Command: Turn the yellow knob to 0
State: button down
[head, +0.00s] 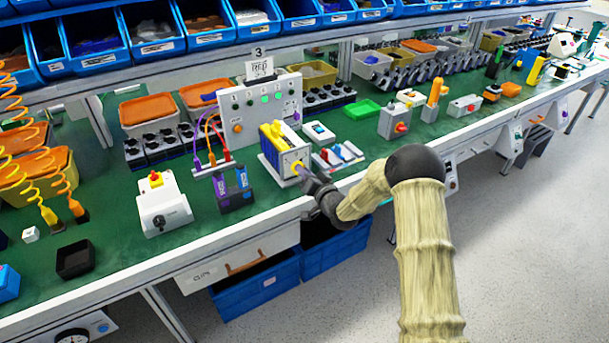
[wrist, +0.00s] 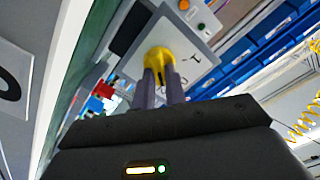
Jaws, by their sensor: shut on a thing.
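The yellow knob (wrist: 159,62) sits on a light grey switch plate (wrist: 199,66) in the wrist view. My gripper (wrist: 161,76) is shut on the knob, with its two grey fingers on either side of it. A black "1" mark shows on the plate to the right of the knob; I cannot make out a 0 mark. In the head view the switch box (head: 285,152) has a yellow top and a pale front face at the bench's front edge. My gripper (head: 303,172) reaches its front face there, and the knob is mostly hidden behind the fingers.
Left of the switch box stand purple and blue test blocks (head: 234,190) and a white box with a red button (head: 162,204). A control panel (head: 263,108) stands behind. Small red, white and blue parts (head: 337,156) lie to the right. Blue bins (head: 255,285) sit below the bench.

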jog(key=n+b, duration=0.3)
jog(key=n, duration=0.1)
jog(key=shift+f+b, duration=0.2)
jog(key=shift+b, duration=0.2)
jog(key=n+b, duration=0.3)
jog(key=shift+s+a+r, duration=0.1)
jog(key=c, duration=1.4)
grip_release()
jog(key=shift+r, duration=0.1)
jog(key=shift+c, duration=0.2)
jog(key=v, duration=1.7)
jog(key=shift+s, duration=0.2)
